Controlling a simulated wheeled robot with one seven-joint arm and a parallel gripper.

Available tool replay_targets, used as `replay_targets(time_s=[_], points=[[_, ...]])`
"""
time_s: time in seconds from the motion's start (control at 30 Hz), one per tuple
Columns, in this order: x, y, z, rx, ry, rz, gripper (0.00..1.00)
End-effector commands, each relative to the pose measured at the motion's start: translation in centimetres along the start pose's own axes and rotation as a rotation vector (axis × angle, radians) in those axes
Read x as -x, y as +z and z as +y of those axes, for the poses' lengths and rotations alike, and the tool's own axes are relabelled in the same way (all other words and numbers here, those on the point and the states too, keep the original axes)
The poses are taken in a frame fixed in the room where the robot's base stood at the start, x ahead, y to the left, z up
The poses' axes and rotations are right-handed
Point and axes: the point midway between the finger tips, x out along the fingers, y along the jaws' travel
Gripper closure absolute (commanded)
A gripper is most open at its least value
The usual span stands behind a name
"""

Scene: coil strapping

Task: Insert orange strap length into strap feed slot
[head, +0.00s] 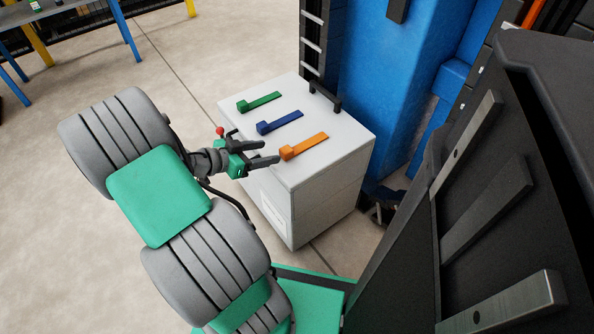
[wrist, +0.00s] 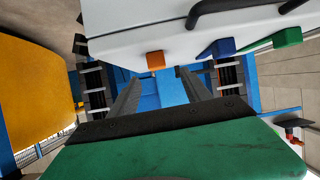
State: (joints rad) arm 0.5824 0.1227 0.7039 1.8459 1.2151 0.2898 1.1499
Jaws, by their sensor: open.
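The orange strap length (head: 312,142), flat with a thicker block at its near-left end, lies on top of a white cabinet (head: 342,152). Its orange block end (wrist: 155,60) shows in the wrist view, at the cabinet's edge. My gripper (head: 277,152) is open and empty, just left of that block and close to it. In the wrist view its two dark fingers (wrist: 159,80) stand apart, pointing towards the cabinet, with the orange block ahead between their tips. No contact shows. I cannot make out the strap feed slot in either view.
A blue strap length (head: 285,121) and a green one (head: 262,100) lie beside the orange one. A black handle (head: 325,96) stands at the cabinet's back edge, before a blue machine column (head: 385,85). Large dark panels (head: 470,190) fill the right.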

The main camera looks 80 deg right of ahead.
Motion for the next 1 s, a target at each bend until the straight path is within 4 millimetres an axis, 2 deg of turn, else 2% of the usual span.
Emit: replay_targets(time_s=[0.03,0.2,0.53,0.8,1.0], points=[[-1.2,0.6,0.4,-0.023,0.016,0.029,0.44],[-3.3,-0.1,0.8,-0.044,0.028,0.052,0.44],[-8.7,0.2,0.6,-0.043,0.026,0.049,0.44],[-9.1,-0.1,0.5,-0.04,0.023,0.049,0.44],[-9.1,-0.1,0.5,-0.04,0.023,0.048,0.59]])
